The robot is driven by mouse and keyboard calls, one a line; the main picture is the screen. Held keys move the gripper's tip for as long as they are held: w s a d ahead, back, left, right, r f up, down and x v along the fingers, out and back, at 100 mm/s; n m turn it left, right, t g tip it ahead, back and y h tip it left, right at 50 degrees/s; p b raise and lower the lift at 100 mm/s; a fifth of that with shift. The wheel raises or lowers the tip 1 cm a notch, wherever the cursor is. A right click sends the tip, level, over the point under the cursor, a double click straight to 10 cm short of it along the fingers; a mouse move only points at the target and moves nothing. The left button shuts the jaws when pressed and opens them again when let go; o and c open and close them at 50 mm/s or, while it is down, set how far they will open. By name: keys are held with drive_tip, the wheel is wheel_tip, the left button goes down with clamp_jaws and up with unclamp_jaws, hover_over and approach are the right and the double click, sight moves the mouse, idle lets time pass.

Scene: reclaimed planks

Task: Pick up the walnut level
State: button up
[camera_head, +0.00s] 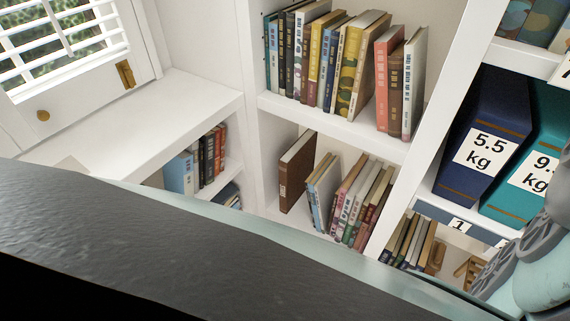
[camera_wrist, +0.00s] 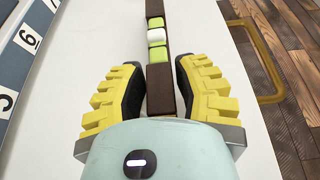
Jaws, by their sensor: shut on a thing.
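The walnut level (camera_wrist: 160,81) is a dark brown bar with green and white parts near its far part. It shows in the wrist view, running up the middle of the picture over a white surface (camera_wrist: 218,60). My gripper (camera_wrist: 158,88) has its yellow-ribbed, dark-padded fingers on either side of the level and is shut on it. The near end of the level is hidden behind my gripper's body. I cannot tell whether the level touches the white surface. The head view does not show the level or the gripper's fingers.
In the wrist view, number labels (camera_wrist: 30,38) line the left, and a yellow-brown handle-like loop (camera_wrist: 268,60) stands over plank floor (camera_wrist: 300,25) at right. In the head view, shelves hold books (camera_head: 325,60) and a navy box (camera_head: 482,140) marked 5.5 kg beside a teal box (camera_head: 535,170).

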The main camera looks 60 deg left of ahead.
clamp_jaws()
idle(0.3)
